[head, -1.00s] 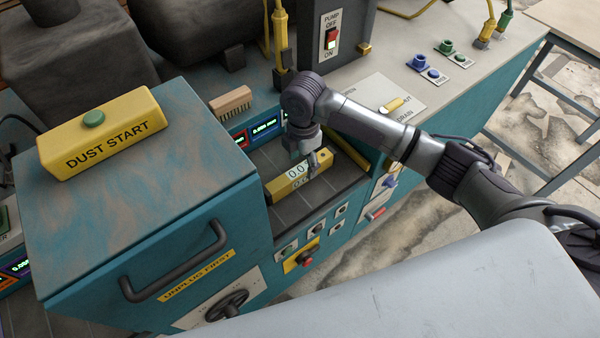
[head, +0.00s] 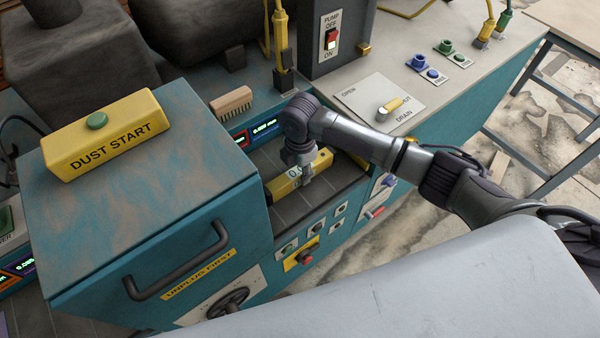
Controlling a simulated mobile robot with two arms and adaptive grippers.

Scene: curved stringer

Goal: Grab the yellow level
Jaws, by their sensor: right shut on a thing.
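The yellow level (head: 284,187) is a yellow bar with a pale display, in the recessed tray between the teal cabinet and the pump panel. My right gripper (head: 304,180) points down over it and is shut on it, with the fingers and wrist hiding part of the display. Whether the level is lifted clear of the tray floor is hard to tell. My left gripper is not in view.
The teal cabinet (head: 150,210) with a yellow DUST START box (head: 105,142) stands left of the tray (head: 335,190). A wooden brush (head: 231,103) lies behind it. The pump switch (head: 331,37) and a drain lever (head: 392,108) are behind and right.

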